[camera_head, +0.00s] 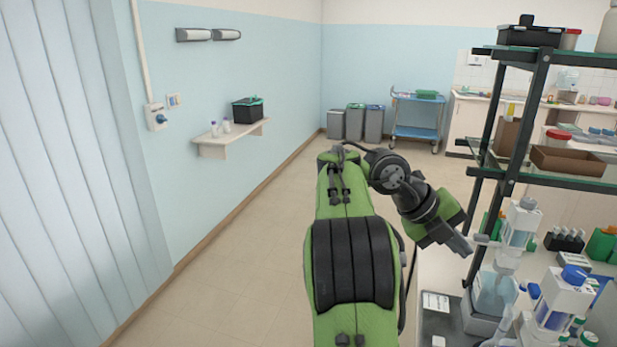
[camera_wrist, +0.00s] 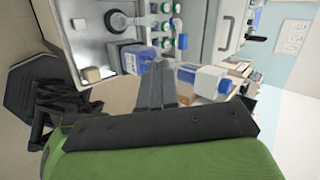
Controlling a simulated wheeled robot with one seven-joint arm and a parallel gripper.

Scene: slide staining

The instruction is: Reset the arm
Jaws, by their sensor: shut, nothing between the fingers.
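My green and black arm reaches forward through the middle of the head view and bends down to the right at its wrist. My gripper (camera_head: 461,246) ends at the left edge of the bench with the bottles. In the wrist view my gripper's fingers (camera_wrist: 158,85) are together with nothing held between them. Blue-capped bottles stand beyond the fingertips in that view. I cannot tell from these frames whether the fingertips touch anything.
A dark shelf rack (camera_head: 541,73) stands over the bench on the right. A wall shelf (camera_head: 232,139) is at left. The floor (camera_head: 240,272) left of my arm is clear.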

